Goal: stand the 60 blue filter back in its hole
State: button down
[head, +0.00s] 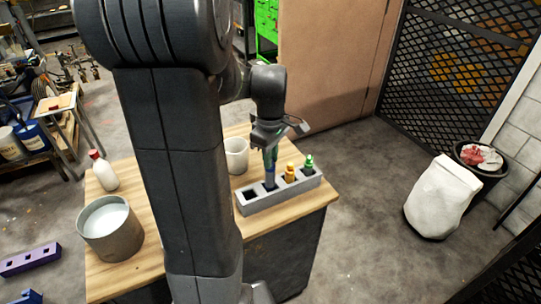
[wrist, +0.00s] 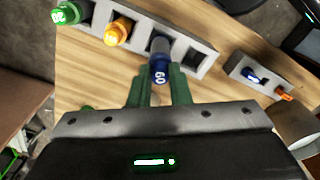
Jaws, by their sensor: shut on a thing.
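The blue filter marked 60 (wrist: 160,74) is between the green fingers of my gripper (wrist: 160,88), which is shut on it. In the head view, my gripper (head: 270,150) holds the blue filter (head: 270,180) about upright over the grey rack (head: 282,201). The filter's lower end is at the hole between the empty end hole (head: 248,195) and the orange filter (head: 290,173). I cannot tell how deep it sits. The rack also shows in the wrist view (wrist: 140,22), with the empty hole (wrist: 197,60) right of the blue filter.
A green filter (head: 308,165) stands at the rack's far end. A white cup (head: 236,155), a grey pot (head: 110,229) and a red-capped bottle (head: 102,171) stand on the wooden table. A small grey holder (wrist: 240,67) with blue and orange pieces lies near the rack.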

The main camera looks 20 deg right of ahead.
jog(key=shift+f+b, duration=1.4)
jog(key=shift+f, duration=0.8)
dwell(0.5)
jog(key=c, duration=0.9)
grip_release()
jog(key=shift+c, duration=0.2)
jog(key=shift+r, duration=0.15)
jog(key=shift+r+p, duration=3.05)
jog(key=shift+r, duration=0.4)
jog(key=shift+f, duration=0.1)
notch_tip(320, 180, down, 7)
jog(key=b, duration=0.6)
